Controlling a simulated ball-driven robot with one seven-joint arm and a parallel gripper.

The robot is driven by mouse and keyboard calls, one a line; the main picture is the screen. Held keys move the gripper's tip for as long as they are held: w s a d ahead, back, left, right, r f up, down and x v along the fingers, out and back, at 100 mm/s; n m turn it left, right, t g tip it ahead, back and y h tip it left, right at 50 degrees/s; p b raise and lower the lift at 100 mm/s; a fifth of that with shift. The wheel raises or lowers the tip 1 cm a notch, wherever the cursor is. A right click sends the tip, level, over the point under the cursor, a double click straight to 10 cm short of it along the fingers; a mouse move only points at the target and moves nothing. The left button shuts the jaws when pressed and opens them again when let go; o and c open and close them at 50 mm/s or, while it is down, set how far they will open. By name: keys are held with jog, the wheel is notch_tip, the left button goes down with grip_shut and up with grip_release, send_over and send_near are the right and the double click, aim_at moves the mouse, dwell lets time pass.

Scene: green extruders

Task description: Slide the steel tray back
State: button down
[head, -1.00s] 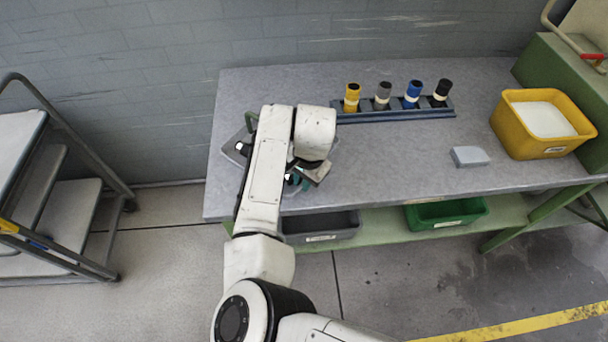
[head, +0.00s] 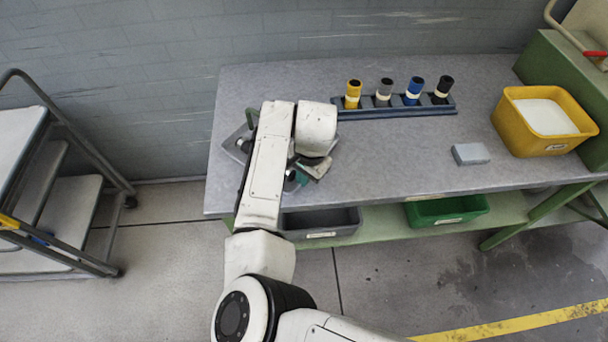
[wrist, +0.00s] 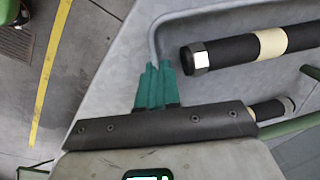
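The grey steel tray (head: 233,144) lies on the left end of the workbench, largely hidden behind my arm. In the wrist view its raised rim (wrist: 152,42) runs up to the fingertips, and black rods with cream bands (wrist: 235,50) show at the tray. My gripper (wrist: 157,72) has its teal fingers together, at the tray's rim. I cannot tell whether any rim is pinched between them. In the head view the gripper (head: 298,178) is partly hidden by my wrist.
A rack (head: 398,112) holds several coloured-top cylinders at the back of the workbench (head: 390,160). A grey block (head: 470,153) and a yellow bin (head: 545,120) stand at right. Grey (head: 322,226) and green (head: 445,210) bins sit on the shelf below. A cart (head: 70,215) stands left.

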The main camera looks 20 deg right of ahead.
jog(key=shift+r, duration=0.1)
dwell(0.8)
jog(key=shift+s+a+r+p, duration=0.15)
jog(key=shift+s+a+p, duration=0.25)
jog(key=shift+p, duration=0.3)
jog(key=shift+s+a+p, duration=0.75)
jog(key=shift+a+p, duration=0.3)
jog(key=shift+p, duration=0.1)
jog(key=shift+s+a+f+p, duration=0.2)
jog(key=shift+s+a+p, duration=0.55)
jog(key=shift+a, duration=0.2)
jog(key=c, duration=1.3)
grip_release()
jog(key=shift+o, duration=0.2)
jog(key=shift+r, duration=0.1)
